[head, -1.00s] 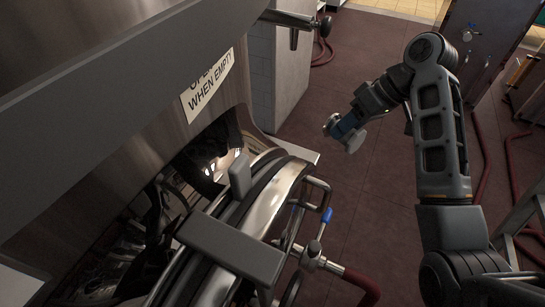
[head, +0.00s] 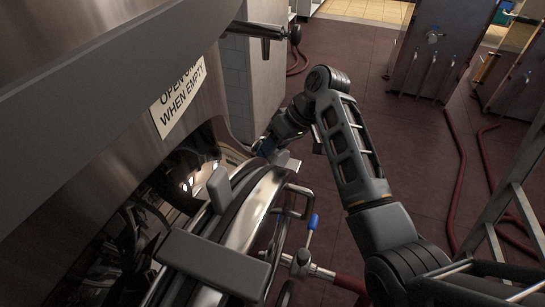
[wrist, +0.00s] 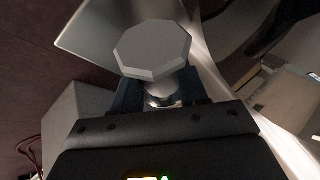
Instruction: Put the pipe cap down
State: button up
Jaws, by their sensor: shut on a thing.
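The pipe cap (wrist: 152,50) is a pale grey octagonal piece with a shiny round neck below it. It shows in the wrist view, held by the neck between the dark fingers of my gripper (wrist: 160,88). In the head view my gripper (head: 268,148) is beside the steel tank, at the small pale ledge (head: 290,166) behind the round hatch. The cap is mostly hidden there by the gripper. I cannot tell whether the cap touches the ledge.
The round hatch (head: 262,215) with its grey handles stands just in front of the ledge. A pipe with a blue-handled valve (head: 313,222) is to its right. A sign (head: 178,97) is on the tank wall. Red hoses (head: 462,180) lie on the floor at right, which is otherwise mostly clear.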

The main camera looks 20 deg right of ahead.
jog(key=shift+f+p, duration=0.3)
jog(key=shift+f, duration=1.6)
jog(key=shift+f, duration=0.1)
jog(key=o, duration=1.2)
jog(key=b+v, duration=0.1)
jog(key=v, duration=1.1)
jog(key=shift+w+b, duration=0.1)
jog(key=shift+b, duration=0.3)
